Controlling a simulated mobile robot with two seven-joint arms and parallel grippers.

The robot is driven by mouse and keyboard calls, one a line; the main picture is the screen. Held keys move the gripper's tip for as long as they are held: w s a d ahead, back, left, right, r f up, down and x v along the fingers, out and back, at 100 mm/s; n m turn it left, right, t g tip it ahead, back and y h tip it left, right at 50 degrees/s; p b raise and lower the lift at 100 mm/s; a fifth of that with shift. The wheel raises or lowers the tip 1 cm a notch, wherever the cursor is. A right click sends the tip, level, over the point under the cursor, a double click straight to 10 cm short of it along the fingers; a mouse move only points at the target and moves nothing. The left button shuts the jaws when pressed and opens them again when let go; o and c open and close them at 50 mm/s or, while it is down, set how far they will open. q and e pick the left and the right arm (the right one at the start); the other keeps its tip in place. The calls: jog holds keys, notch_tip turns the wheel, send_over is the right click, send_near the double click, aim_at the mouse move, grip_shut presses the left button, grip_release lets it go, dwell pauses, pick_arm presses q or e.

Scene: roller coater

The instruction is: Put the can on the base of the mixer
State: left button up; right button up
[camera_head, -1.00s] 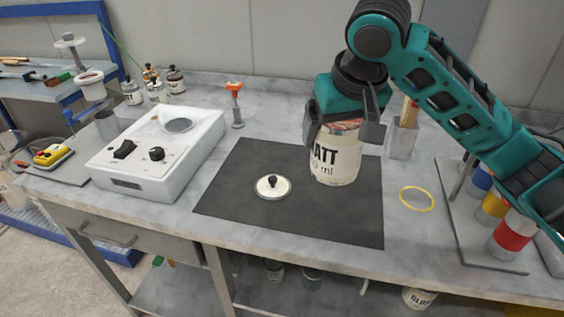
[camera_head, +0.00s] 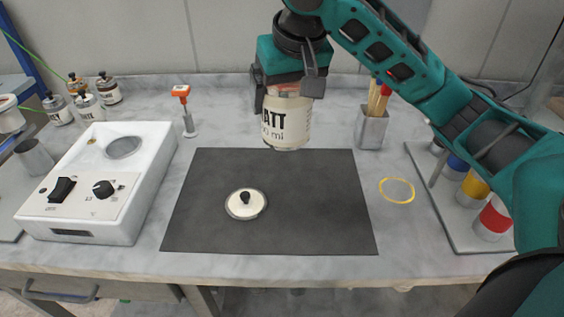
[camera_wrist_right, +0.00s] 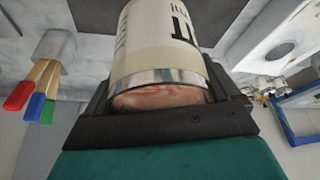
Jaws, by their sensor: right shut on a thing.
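The can (camera_head: 286,128) is cream with a black "MATT" label and hangs upright above the back part of the dark mat. My right gripper (camera_head: 290,86) is shut on its upper end. In the right wrist view the can (camera_wrist_right: 160,45) sits between the fingers, with its metal rim and a reddish inside showing. The mixer (camera_head: 80,208) is a white box at the left with a black switch and a knob. Its base is a round grey plate (camera_head: 124,147) on top, with nothing on it. My left gripper is not in view.
A round lid (camera_head: 245,203) with a black knob lies on the dark mat (camera_head: 320,215). A yellow ring (camera_head: 397,190) lies right of the mat. An orange-topped tool (camera_head: 186,108) stands behind the mixer's right side. A brush holder (camera_head: 371,130) and paint rollers stand at the right.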

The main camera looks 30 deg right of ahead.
notch_tip(320, 180, down, 15)
jog(key=shift+w+r, duration=0.1)
jog(key=shift+r, duration=0.05)
dwell(0.4)
jog(key=o, duration=1.1)
jog(key=shift+o, duration=0.2)
